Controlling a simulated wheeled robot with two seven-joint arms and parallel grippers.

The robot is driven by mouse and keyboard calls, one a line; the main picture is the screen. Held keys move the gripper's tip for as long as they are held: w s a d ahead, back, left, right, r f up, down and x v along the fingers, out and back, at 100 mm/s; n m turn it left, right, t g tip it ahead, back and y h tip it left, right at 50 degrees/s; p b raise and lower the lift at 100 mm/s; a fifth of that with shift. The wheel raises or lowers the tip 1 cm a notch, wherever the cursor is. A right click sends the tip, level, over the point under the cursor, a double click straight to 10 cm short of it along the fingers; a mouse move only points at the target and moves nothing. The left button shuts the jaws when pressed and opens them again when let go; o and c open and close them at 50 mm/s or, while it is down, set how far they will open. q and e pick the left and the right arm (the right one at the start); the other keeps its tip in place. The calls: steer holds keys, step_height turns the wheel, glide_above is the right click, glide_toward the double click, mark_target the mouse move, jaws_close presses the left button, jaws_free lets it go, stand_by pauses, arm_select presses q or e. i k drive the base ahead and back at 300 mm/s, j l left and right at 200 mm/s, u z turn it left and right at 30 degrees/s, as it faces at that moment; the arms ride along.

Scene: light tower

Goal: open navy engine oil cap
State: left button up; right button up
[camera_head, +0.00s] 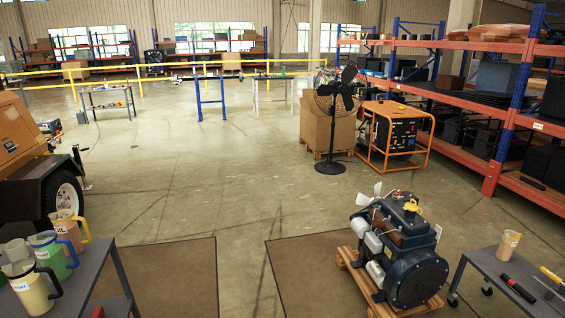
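A navy engine (415,274) sits on a wooden pallet (352,262) at the lower right of the head view. A yellow cap (411,206) is on top of the engine, near its upper right side. It looks seated on the engine, but it is too small to tell how tightly. A white fan-like part and pale canisters are on the engine's left side. Neither of my grippers shows in the head view.
A grey table (92,268) with several jugs stands at the lower left, beside a trailer wheel (66,198). A cart (510,276) with a cup and tools stands right of the engine. A fan (331,118) and orange-framed generator (395,135) stand behind. The middle floor is clear.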

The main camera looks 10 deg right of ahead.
mark_target(411, 207)
steer(key=i+j+z, duration=0.1)
steer(key=i, duration=1.55)
steer(key=i+z, duration=0.3)
steer(key=z, duration=0.15)
steer(key=i+j+z, duration=0.1)
steer(key=i+z, duration=0.3)
steer(key=i+j+z, duration=0.15)
steer(key=z, duration=0.3)
steer(key=i+j+z, duration=0.45)
steer(key=k+l, duration=0.1)
steer(key=l, duration=0.05)
